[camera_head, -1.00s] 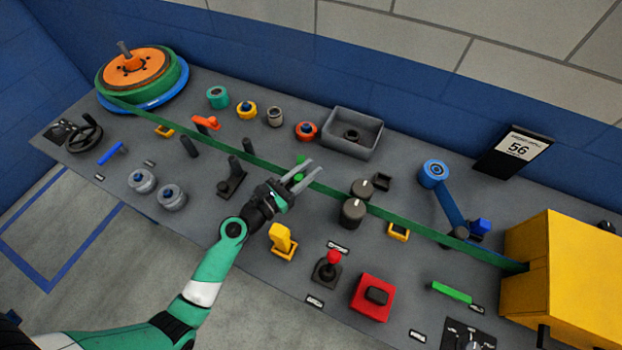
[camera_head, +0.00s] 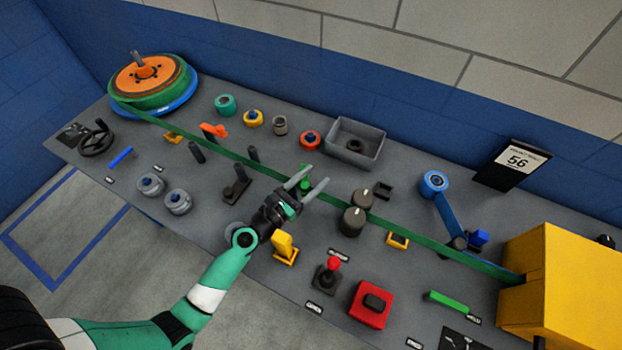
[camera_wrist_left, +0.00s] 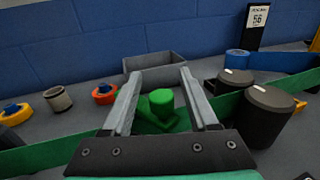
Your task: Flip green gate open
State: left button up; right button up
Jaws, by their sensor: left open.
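A small green upright piece, seemingly the green gate (camera_head: 304,184), stands at the green belt (camera_head: 240,158) in the middle of the panel. In the left wrist view the green piece (camera_wrist_left: 162,103) has a rounded top and shows between the two fingers, with a gap on each side. My left gripper (camera_head: 316,175) is open, its fingers on either side of the green piece and holding nothing. The lower part of the piece is partly hidden by the gripper body. My right gripper is not in view.
Dark knobs (camera_head: 353,221) stand just right of the gripper. A yellow piece (camera_head: 285,249) is close below the arm. A grey tray (camera_head: 370,158) lies behind. A separate green bar (camera_head: 447,301) lies at the lower right, and a yellow box (camera_head: 550,275) stands right.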

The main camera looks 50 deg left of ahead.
pick_arm(q)
jog(key=s+d+r+p, duration=0.8)
jog(key=s+r+p, duration=0.3)
jog(key=r+p, duration=0.2)
jog(key=shift+s, duration=0.3)
